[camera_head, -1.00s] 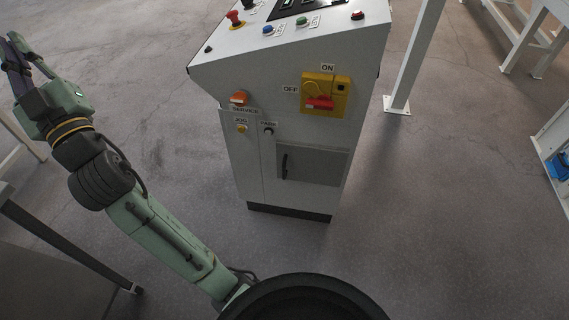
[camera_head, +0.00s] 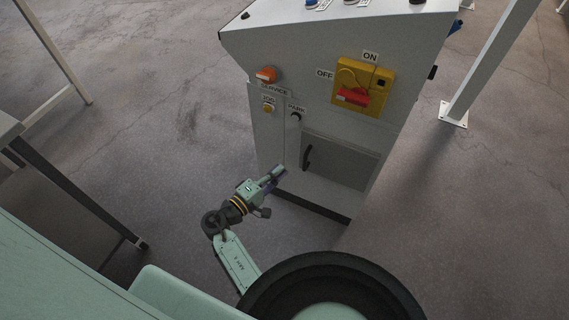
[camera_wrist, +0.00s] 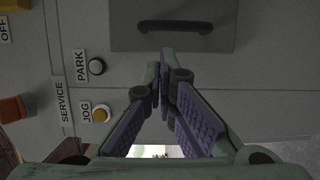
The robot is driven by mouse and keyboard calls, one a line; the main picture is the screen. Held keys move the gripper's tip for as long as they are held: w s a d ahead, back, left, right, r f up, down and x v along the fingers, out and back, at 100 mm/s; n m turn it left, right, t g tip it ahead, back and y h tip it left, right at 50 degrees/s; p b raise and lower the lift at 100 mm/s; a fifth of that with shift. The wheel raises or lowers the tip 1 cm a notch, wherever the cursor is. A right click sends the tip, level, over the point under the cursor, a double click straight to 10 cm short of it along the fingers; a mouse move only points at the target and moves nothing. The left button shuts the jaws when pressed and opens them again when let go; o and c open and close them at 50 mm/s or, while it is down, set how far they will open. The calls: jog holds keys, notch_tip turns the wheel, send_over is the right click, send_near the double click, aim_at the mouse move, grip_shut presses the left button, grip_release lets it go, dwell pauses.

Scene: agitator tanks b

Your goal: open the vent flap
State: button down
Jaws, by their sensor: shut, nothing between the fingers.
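The vent flap (camera_head: 345,166) is a grey panel low on the front of the white cabinet, with a dark upright handle (camera_head: 307,158) near its left edge. It looks closed. In the wrist view, which is turned sideways, the flap (camera_wrist: 212,42) is at the top and its handle (camera_wrist: 175,26) lies across it. My gripper (camera_head: 279,171) is in front of the cabinet, to the left of and slightly below the handle. In the wrist view my gripper (camera_wrist: 162,62) has its fingertips together, with nothing between them, pointing at the flap's near edge. They look apart from the handle.
The cabinet carries a yellow switch plate with a red handle (camera_head: 352,96), an orange SERVICE knob (camera_head: 266,74), a yellow JOG button (camera_head: 268,107) and a dark PARK button (camera_head: 296,117). A white post (camera_head: 490,75) stands right. A table frame (camera_head: 75,195) is at left.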

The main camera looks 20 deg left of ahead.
aim_at(304, 149)
jog(key=p+x, duration=0.1)
jog(key=x, duration=0.7)
jog(key=shift+w, duration=0.2)
jog(key=shift+s+f, duration=0.1)
jog(key=shift+s, duration=0.1)
